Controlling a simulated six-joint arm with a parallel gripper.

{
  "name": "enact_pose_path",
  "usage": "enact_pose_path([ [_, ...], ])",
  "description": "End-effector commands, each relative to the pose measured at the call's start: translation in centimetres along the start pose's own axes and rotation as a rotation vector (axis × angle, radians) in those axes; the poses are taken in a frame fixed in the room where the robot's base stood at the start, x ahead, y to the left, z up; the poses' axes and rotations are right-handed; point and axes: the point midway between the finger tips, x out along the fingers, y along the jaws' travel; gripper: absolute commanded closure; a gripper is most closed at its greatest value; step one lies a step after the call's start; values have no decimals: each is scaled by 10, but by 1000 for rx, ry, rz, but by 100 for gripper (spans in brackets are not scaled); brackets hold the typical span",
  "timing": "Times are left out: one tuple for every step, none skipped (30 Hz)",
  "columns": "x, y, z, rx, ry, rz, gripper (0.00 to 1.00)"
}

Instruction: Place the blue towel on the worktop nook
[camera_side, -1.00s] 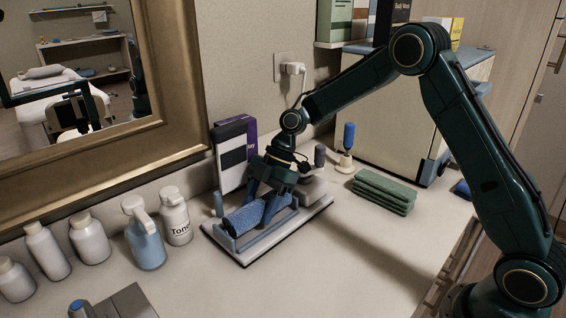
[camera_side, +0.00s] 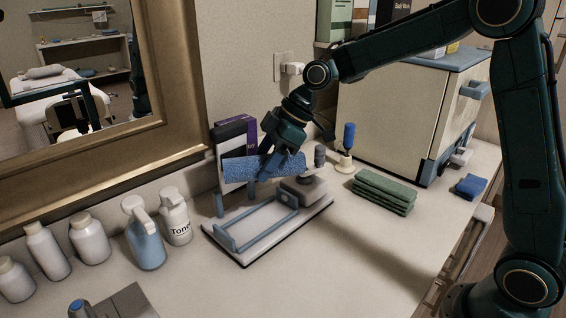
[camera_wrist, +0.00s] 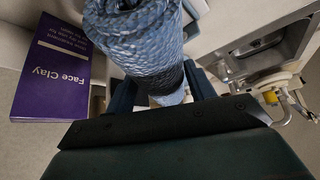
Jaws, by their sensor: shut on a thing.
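The blue towel (camera_side: 250,168) is a rolled, speckled blue cloth, held in the air above the white tray with blue rails (camera_side: 238,252). My gripper (camera_side: 285,165) is shut around the roll near its right end, and the roll lies roughly level. In the wrist view the towel (camera_wrist: 138,40) fills the top middle, between my fingers (camera_wrist: 160,92). The fingertips are partly hidden behind it. I cannot tell which part of the worktop (camera_side: 350,270) is the nook.
A purple Face Clay box (camera_wrist: 55,68) stands by the wall behind the tray. White bottles (camera_side: 174,215) line the left. A folded green towel stack (camera_side: 384,192), a blue-handled tool (camera_side: 347,145) and a beige cabinet (camera_side: 400,110) are to the right. A small blue folded cloth (camera_side: 470,187) lies beyond.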

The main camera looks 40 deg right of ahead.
Motion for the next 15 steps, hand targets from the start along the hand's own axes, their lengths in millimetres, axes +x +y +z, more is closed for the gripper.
enact_pose_path([
  [-7, -1, -3, 24, 2, 20, 75],
  [-11, -2, -4, 41, 1, 30, 75],
  [-16, -2, -5, 61, 2, 43, 75],
  [-19, -3, -6, 78, 2, 54, 75],
  [-22, -3, -7, 93, 2, 64, 75],
  [-27, -4, -9, 113, 3, 77, 75],
  [-30, -5, -10, 128, 2, 87, 75],
  [-33, -5, -10, 144, 2, 97, 75],
  [-38, -7, -12, 164, 3, 109, 75],
  [-41, -7, -13, 180, 2, 119, 75],
  [-45, -8, -14, 196, 2, 130, 75],
  [-49, -9, -15, 217, 3, 143, 75],
  [-53, -10, -15, 234, 3, 154, 75],
  [-57, -10, -16, 249, 3, 165, 75],
  [-61, -12, -17, 270, 3, 178, 75],
])
